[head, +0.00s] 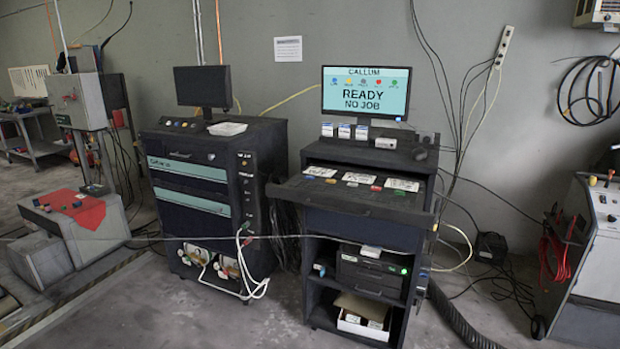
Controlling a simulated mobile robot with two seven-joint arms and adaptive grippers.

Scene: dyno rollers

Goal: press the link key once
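A dark cart stands in the middle right with its tray (288,190) pulled out. Several small coloured keys lie along the tray's front, among them a red key (376,188); their labels are too small to read, so I cannot tell which is the link key. White cards (358,178) lie behind them. Neither of my grippers is in view.
A dark cabinet (163,187) with a black monitor (203,86) stands to the left. A grey machine with a red cloth (75,208) is further left. A white-panelled cart (604,262) stands at the right. Cables and a ribbed hose (459,322) lie on the floor.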

